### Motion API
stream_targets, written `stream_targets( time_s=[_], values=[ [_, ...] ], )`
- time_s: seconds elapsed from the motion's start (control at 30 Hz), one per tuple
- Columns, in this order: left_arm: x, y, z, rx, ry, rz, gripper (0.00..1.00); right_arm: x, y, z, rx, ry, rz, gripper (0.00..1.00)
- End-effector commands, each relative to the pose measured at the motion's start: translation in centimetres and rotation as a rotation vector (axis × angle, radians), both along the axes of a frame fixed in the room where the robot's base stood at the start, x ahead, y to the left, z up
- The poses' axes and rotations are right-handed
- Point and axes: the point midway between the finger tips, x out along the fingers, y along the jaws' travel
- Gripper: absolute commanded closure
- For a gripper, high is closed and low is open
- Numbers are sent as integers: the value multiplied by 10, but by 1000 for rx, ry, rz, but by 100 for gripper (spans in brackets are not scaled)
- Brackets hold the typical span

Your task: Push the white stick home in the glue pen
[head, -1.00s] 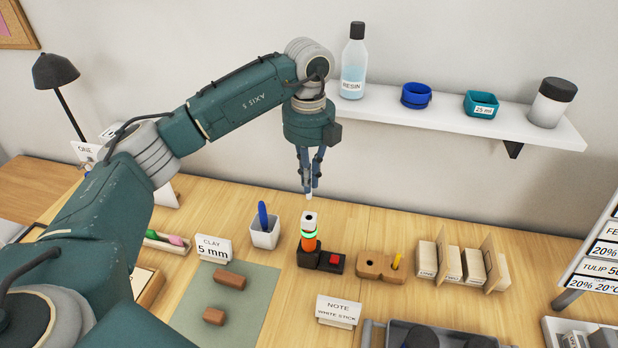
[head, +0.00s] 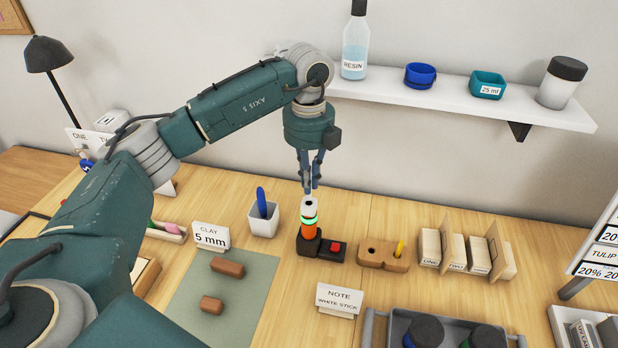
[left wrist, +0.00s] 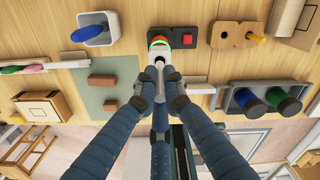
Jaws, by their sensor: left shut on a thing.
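The glue pen (head: 308,231) stands upright in a black stand (head: 321,248) with a red button. It has an orange body, a glowing green ring and a white top with a dark hole. My left gripper (head: 310,188) points down just above the pen's top, shut on the white stick, which is mostly hidden between the fingers. In the left wrist view the fingertips (left wrist: 160,88) are near the pen's white top (left wrist: 159,52). I cannot tell whether the stick's tip touches the hole. My right gripper is not in view.
A white pen cup (head: 264,221) stands left of the stand, a wooden block (head: 372,255) with a yellow peg right of it. A note card (head: 338,300) and a grey tray (head: 374,328) are in front. A wall shelf (head: 450,101) is behind.

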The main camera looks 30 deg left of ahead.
Motion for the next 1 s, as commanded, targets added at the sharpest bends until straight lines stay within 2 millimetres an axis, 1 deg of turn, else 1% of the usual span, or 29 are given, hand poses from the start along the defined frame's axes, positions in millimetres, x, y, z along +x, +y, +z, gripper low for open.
stream_targets(
  time_s=[0.1,0.43,0.63,1.0],
  values=[
    [0,0,-3,0,0,0,100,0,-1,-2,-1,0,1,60],
    [0,0,-3,0,0,0,100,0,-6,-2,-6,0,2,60],
    [0,0,-2,-1,-1,29,100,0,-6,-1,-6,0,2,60],
    [0,0,-4,-1,-1,28,100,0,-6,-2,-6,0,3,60]
  ],
)
